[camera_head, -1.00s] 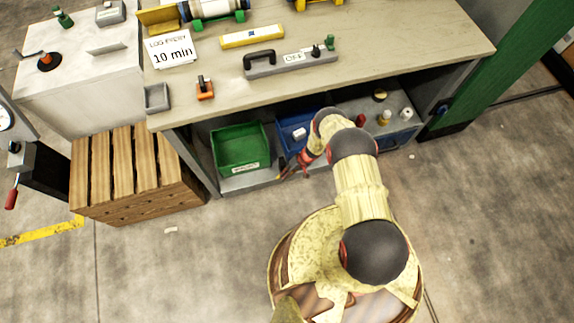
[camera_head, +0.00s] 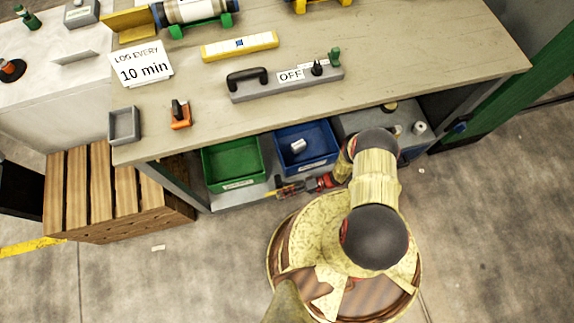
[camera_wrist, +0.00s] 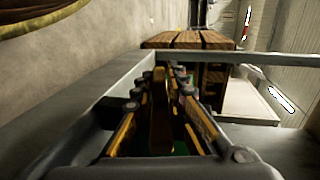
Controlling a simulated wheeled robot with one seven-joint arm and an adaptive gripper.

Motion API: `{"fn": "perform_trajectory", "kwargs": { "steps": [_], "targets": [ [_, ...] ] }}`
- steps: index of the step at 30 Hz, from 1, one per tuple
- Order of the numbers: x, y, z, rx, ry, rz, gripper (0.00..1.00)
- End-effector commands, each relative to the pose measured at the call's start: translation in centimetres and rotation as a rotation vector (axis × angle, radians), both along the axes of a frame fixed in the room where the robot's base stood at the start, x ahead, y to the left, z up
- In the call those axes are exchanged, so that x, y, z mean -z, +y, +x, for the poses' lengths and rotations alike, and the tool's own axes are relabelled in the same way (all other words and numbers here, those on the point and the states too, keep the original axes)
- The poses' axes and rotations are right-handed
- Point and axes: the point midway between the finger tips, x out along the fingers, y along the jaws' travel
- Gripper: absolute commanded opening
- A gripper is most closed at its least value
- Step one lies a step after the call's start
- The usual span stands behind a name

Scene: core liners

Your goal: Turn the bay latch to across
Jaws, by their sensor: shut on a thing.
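My gripper (camera_head: 280,191) is low at the front of the bay under the bench, just below the blue bin, pointing left. In the wrist view my gripper (camera_wrist: 172,95) has its two fingers on either side of an upright yellow-brown bar (camera_wrist: 160,112) and is shut on it. The bar looks like the bay latch's handle, but its mount is hidden by the fingers, so its exact angle cannot be told. In the head view the latch is too small to make out beside the fingers.
A green bin (camera_head: 233,165) and a blue bin (camera_head: 306,146) stand on the lower shelf, close behind my gripper. The bench top (camera_head: 400,60) overhangs them. A slatted wooden crate (camera_head: 115,195) stands to the left. The floor in front of the crate is mostly clear.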

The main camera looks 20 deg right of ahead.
Motion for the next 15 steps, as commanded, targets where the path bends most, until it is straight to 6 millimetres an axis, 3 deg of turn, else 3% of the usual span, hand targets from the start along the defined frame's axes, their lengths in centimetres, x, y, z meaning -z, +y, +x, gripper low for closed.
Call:
{"fn": "perform_trajectory", "kwargs": {
  "steps": [1, 15],
  "targets": [
    [0.74, 0.04, -0.11, 0.0, 0.001, 0.006, 0.0],
    [0.55, 0.52, -0.11, -0.001, 0.003, 0.091, 0.0]
  ]
}}
